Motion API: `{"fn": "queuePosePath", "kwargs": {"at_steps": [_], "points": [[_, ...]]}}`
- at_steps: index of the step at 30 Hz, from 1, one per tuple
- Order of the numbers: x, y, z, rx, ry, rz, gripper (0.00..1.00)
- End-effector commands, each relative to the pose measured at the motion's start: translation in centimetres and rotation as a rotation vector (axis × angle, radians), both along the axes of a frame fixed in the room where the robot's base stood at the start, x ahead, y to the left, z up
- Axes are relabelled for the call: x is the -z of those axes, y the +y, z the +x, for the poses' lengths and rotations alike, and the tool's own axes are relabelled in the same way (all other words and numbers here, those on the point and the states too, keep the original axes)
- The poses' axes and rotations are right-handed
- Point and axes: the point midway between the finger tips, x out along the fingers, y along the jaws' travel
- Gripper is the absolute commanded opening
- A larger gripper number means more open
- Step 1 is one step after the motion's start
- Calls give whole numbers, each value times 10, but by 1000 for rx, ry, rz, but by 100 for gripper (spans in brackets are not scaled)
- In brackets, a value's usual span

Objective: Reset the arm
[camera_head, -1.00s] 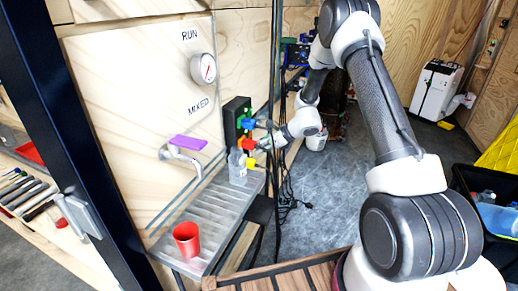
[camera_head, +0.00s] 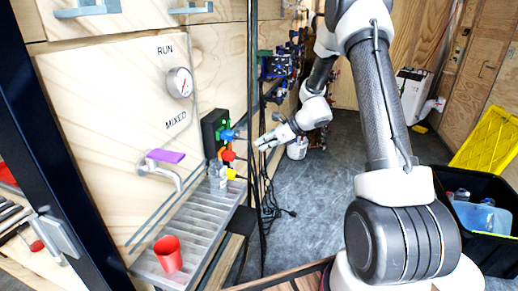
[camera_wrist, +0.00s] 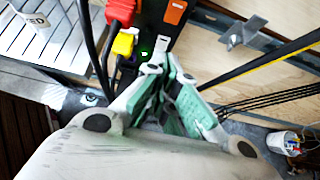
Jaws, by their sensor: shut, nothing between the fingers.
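My arm reaches from the right of the head view toward the wall. My gripper (camera_head: 262,143) is at its end, to the right of a black wall block (camera_head: 212,132) with blue (camera_head: 228,135), red (camera_head: 228,156) and yellow (camera_head: 231,174) parts. A gap shows between fingertips and block. In the wrist view the gripper (camera_wrist: 172,72) has green-padded fingers that come together toward their tips, with nothing held. The red part (camera_wrist: 122,10) and yellow part (camera_wrist: 124,44) are just beyond them, to the left.
A grey slatted shelf (camera_head: 190,232) runs along the wall and holds a red cup (camera_head: 168,254). A purple-handled tap (camera_head: 165,156) is above it. Dark cables (camera_head: 268,190) hang near my gripper. A black bin (camera_head: 490,240) stands at right. The grey floor in the middle is open.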

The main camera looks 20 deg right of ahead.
Motion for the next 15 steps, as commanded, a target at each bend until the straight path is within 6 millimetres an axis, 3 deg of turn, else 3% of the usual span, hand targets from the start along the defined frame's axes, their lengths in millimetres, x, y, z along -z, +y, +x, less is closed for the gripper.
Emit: {"fn": "queuePosePath", "kwargs": {"at_steps": [15], "points": [[0, 1, 0, -36, -35, -24, 0]]}}
